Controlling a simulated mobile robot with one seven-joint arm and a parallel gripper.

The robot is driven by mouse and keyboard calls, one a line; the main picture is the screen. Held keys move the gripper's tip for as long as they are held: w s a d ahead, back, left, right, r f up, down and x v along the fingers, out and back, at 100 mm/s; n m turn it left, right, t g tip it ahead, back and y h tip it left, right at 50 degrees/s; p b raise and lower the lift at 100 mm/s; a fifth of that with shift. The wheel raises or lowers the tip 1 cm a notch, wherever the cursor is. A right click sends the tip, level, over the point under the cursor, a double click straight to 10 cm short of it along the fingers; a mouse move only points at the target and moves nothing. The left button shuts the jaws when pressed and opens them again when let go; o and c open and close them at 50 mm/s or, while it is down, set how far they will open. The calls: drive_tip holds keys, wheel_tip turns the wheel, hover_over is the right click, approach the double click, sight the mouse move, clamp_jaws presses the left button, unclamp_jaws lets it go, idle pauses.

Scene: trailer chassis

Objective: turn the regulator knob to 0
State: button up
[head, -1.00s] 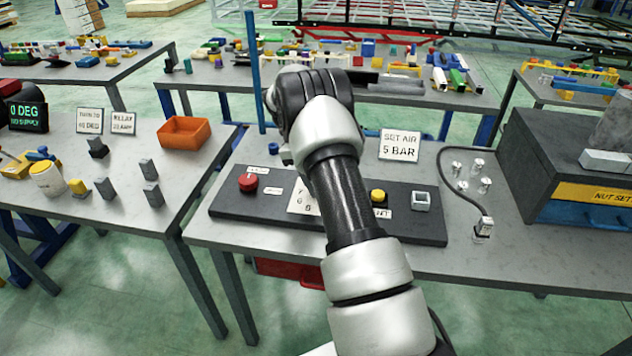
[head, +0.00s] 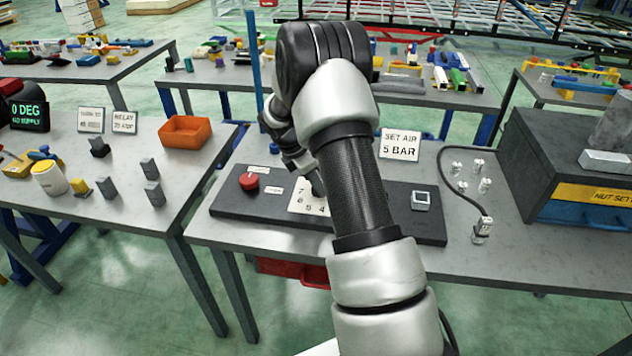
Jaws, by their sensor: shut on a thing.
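The regulator's white dial plate (head: 301,203) lies on the dark panel (head: 250,207) on the middle table; the numbers 7, 6, 5 and 4 show on it. My gripper (head: 317,184) points down at the dial and is shut on the regulator knob. My forearm hides most of the gripper, the knob and the right part of the dial, so the knob's pointer cannot be read. A sign (head: 400,146) behind the panel reads "SET AIR 5 BAR".
A red button (head: 249,181) is left of the dial on the panel, and a grey square switch (head: 420,200) is right. A cable (head: 446,187) and small fittings lie farther right, beside a dark cabinet (head: 560,150). An orange bin (head: 185,132) stands on the left table.

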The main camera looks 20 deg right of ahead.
drive_tip(key=shift+n+t, duration=0.3)
drive_tip(key=shift+n, duration=0.5)
drive_tip(key=shift+s, duration=0.1)
drive_tip(key=o, duration=1)
drive_tip(key=shift+o, duration=0.2)
drive_tip(key=shift+r, duration=0.1)
drive_tip(key=v, duration=1.7)
drive_tip(key=shift+r, duration=0.15)
